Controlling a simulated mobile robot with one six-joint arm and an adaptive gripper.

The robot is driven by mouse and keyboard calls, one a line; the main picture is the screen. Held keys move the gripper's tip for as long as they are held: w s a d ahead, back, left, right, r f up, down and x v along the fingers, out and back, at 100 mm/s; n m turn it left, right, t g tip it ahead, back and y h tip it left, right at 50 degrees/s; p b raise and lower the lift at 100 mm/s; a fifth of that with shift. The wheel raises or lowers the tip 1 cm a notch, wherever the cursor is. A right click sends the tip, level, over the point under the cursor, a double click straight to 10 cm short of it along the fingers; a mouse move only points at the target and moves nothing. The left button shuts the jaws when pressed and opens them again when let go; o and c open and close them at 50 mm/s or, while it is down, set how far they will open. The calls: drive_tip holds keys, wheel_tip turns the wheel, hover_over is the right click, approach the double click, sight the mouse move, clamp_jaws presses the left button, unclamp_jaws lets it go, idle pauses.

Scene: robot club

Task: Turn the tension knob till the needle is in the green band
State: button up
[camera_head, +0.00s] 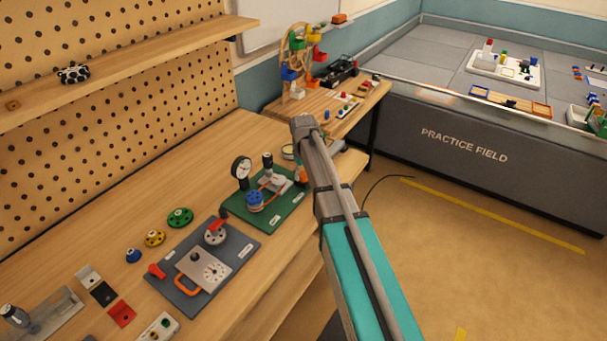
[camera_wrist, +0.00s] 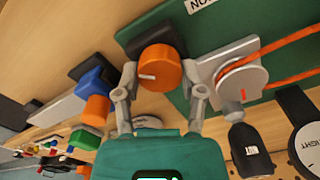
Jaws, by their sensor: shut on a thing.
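In the wrist view, the orange tension knob (camera_wrist: 160,72) with a white pointer mark sits on a dark mount on the green board (camera_wrist: 215,32). My gripper (camera_wrist: 162,95) is shut on this knob, one finger on each side. The white mark points to the left in that view. In the head view, my arm hides most of the gripper and knob. A round dial gauge (camera_head: 241,168) with a white face stands at the back of the green board (camera_head: 283,212); its needle and any green band are too small to read.
A grey pulley (camera_wrist: 241,82) with an orange cord is beside the knob. A blue spool (camera_head: 255,201) is on the same board. A grey board (camera_head: 235,248) with a dial and orange handle lies nearby. Coloured wheels and small parts lie to the left.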

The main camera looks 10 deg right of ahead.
drive_tip(key=shift+m, duration=0.3)
drive_tip(key=m, duration=1)
drive_tip(key=shift+d, duration=0.1)
idle(0.4)
drive_tip(key=o, duration=1.1)
drive_tip(key=shift+o, duration=0.2)
drive_tip(key=shift+n, duration=0.4)
